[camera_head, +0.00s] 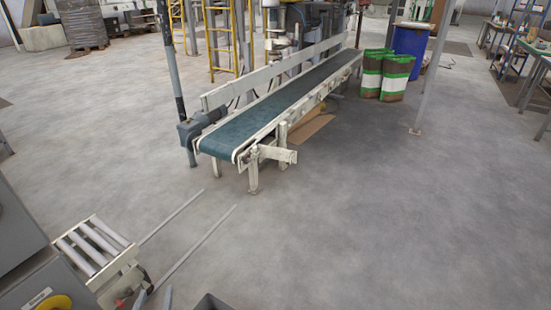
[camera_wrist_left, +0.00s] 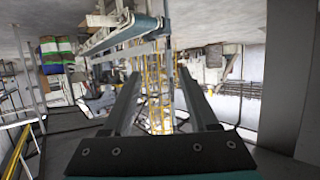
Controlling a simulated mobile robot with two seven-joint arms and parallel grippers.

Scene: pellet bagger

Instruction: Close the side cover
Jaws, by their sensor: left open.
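I cannot pick out a side cover for certain. A grey cabinet (camera_head: 22,238) stands at the left edge of the head view, with a yellow round part (camera_head: 52,302) on its lower face. A plain grey upright panel (camera_wrist_left: 287,75) fills the right of the left wrist view; I cannot tell whether it is the cover. My right gripper is not in view.
A short roller conveyor (camera_head: 95,248) sits beside the cabinet. Two thin rails (camera_head: 205,240) lie beyond it. A green belt conveyor (camera_head: 270,105) stands at the centre back. Striped sacks (camera_head: 395,80) and a blue drum (camera_head: 410,40) stand back right. The right floor is clear.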

